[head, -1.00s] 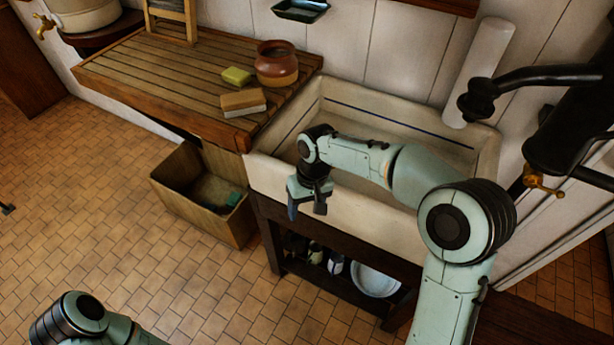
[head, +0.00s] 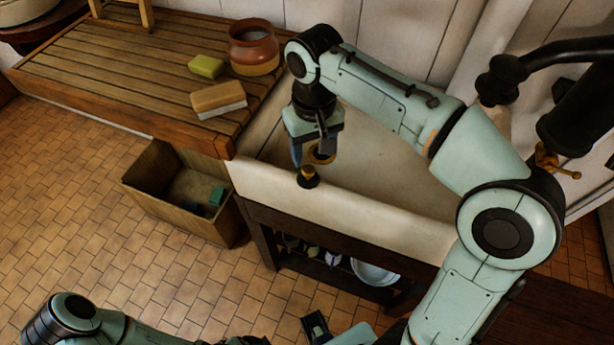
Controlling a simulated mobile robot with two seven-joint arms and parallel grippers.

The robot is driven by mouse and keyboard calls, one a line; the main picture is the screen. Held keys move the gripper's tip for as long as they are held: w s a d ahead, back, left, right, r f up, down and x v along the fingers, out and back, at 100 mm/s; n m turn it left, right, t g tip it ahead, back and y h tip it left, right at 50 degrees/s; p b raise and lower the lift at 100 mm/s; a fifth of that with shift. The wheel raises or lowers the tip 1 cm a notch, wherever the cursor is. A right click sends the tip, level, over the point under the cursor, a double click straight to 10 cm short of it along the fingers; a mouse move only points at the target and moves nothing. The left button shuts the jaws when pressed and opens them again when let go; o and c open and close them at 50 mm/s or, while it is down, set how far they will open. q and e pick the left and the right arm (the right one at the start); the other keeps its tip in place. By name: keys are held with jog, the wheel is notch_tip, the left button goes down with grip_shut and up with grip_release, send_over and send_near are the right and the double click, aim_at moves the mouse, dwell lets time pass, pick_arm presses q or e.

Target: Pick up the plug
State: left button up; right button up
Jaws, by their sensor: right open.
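The plug (head: 308,178), a small dark disc with a brass-coloured top, sits on the front rim of the pale sink (head: 350,205). My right gripper (head: 311,155) is open and points down just above and behind the plug, with nothing between its fingers. One finger is bluish, the other dark. A brass ring (head: 322,155), perhaps the drain, shows partly behind the dark finger inside the sink. My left gripper (head: 318,327) seems to show at the bottom edge, mostly cut off; its jaws cannot be made out.
A slatted wooden board (head: 130,65) left of the sink holds a brown pot (head: 253,45), a yellow-green sponge (head: 206,67) and a brush-like block (head: 218,98). A wooden bin (head: 180,205) stands on the floor below. A black pump with a brass tap (head: 548,160) rises at right.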

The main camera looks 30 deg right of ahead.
aim_at(308, 169)
jog(key=f, duration=0.5)
jog(key=f+b, duration=0.1)
jog(key=f, duration=0.1)
jog(key=shift+w+a+f, duration=0.25)
jog(key=shift+a+f, duration=0.1)
jog(key=shift+f, duration=0.05)
grip_shut()
jog(key=shift+r, duration=0.15)
